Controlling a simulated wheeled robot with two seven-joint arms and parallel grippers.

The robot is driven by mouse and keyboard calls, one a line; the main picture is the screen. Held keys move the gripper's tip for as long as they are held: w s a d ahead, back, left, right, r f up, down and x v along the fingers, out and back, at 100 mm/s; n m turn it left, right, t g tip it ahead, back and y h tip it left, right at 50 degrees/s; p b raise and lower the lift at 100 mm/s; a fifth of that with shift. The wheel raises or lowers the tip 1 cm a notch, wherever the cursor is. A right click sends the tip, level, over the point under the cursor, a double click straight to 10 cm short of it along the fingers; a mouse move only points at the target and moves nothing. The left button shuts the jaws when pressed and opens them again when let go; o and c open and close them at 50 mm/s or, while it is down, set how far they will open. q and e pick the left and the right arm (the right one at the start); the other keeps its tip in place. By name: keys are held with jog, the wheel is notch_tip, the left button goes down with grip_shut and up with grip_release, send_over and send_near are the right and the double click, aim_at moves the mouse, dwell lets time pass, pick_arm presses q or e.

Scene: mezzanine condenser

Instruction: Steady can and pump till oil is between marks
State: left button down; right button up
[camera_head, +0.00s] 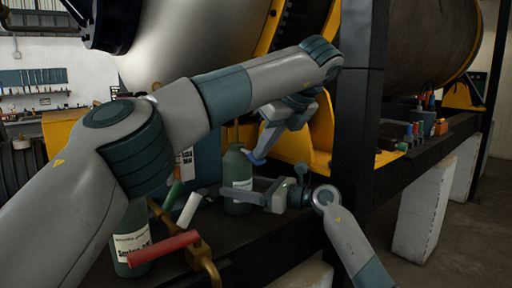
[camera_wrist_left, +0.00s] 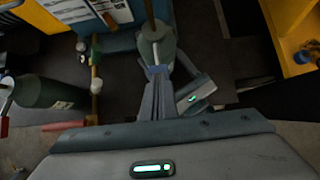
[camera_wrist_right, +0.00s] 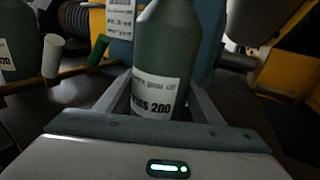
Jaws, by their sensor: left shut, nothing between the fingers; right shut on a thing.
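The green oil can (camera_head: 238,172) stands upright on the dark ledge, with a white label and a thin rod rising from its top. My right gripper (camera_head: 246,196) is shut on its body from the right. In the right wrist view the can (camera_wrist_right: 166,55) sits between the two fingers, its label partly reading "200". My left gripper (camera_head: 252,158) is shut and empty, beside the can's upper part. In the left wrist view its closed fingertips (camera_wrist_left: 156,72) lie at the near side of the can (camera_wrist_left: 158,45); I cannot tell whether they touch. I cannot make out any oil level marks.
Another green bottle (camera_head: 130,225) stands at left, behind a red-handled valve lever (camera_head: 155,252). White (camera_head: 189,209) and green (camera_head: 172,194) handles are close by. A dark post (camera_head: 355,130) rises at right. A yellow frame (camera_head: 290,150) is behind my left gripper.

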pick_arm(q)
jog(key=shift+s+d+r, duration=0.25)
jog(key=shift+s+d, duration=0.2)
jog(key=shift+s, duration=0.2)
jog(key=shift+s+d+r, duration=0.2)
jog(key=shift+s+d, duration=0.25)
jog(key=shift+s, duration=0.15)
jog(key=shift+r, duration=0.1)
jog(key=v, duration=1.1)
jog(key=shift+s+d+r, duration=0.2)
jog(key=shift+r, duration=0.05)
jog(key=shift+a, duration=0.1)
dwell(0.4)
jog(key=w+a+f, duration=0.2)
jog(key=w+a, duration=0.1)
jog(key=w, duration=0.2)
jog(key=shift+a, duration=0.25)
jog(key=shift+f, duration=0.15)
